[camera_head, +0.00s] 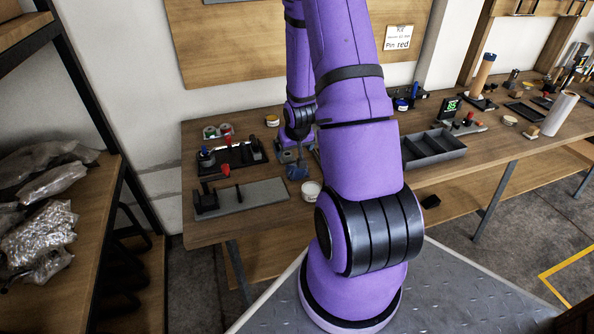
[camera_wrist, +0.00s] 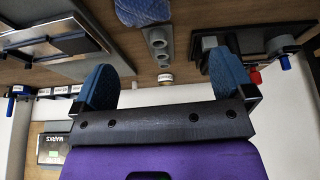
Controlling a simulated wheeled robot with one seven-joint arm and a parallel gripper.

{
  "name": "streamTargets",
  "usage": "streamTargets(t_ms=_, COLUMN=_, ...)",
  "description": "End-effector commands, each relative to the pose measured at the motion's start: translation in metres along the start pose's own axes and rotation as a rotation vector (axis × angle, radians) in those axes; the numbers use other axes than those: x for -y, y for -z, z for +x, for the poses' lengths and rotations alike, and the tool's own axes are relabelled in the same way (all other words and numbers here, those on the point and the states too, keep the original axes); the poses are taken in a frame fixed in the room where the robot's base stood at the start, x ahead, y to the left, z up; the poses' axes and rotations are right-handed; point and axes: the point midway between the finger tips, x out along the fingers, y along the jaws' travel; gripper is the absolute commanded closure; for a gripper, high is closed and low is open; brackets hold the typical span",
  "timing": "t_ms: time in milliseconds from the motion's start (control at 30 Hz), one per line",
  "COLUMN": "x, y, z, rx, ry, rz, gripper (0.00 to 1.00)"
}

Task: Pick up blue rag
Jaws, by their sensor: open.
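The blue rag (camera_wrist: 142,11) lies on the wooden table, cut off by the top edge of the wrist view. It is a speckled, rounded blue shape. My gripper (camera_wrist: 164,68) is open and empty, its two blue fingers wide apart, with the rag beyond them and apart from them. In the head view my gripper (camera_head: 291,150) is over the left part of the table, partly hidden by my purple arm. A small blue patch shows just below it there; I cannot tell whether that is a fingertip or the rag.
A grey block with holes (camera_wrist: 157,42) lies beside the rag. A dark fixture with a red part (camera_head: 232,155), a grey plate (camera_head: 258,194) and a white round tub (camera_head: 311,191) are on the table. A grey divided tray (camera_head: 434,148) stands right of my arm.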

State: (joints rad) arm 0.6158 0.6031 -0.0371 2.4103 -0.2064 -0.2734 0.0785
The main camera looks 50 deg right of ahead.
Motion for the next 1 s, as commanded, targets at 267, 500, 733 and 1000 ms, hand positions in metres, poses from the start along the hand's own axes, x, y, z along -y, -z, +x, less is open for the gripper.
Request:
streamTargets(t_ms=267, x=-0.018, y=-0.022, z=0.036, rx=0.006, ry=0.001, rz=0.038, gripper=0.0)
streamTargets(t_ms=500, x=-0.019, y=-0.023, z=0.054, rx=0.006, ry=0.002, rz=0.04, gripper=0.0)
streamTargets(t_ms=733, x=-0.02, y=-0.021, z=0.072, rx=0.007, ry=0.001, rz=0.04, gripper=0.0)
streamTargets(t_ms=1000, x=-0.021, y=-0.018, z=0.105, rx=0.006, ry=0.001, rz=0.04, gripper=0.0)
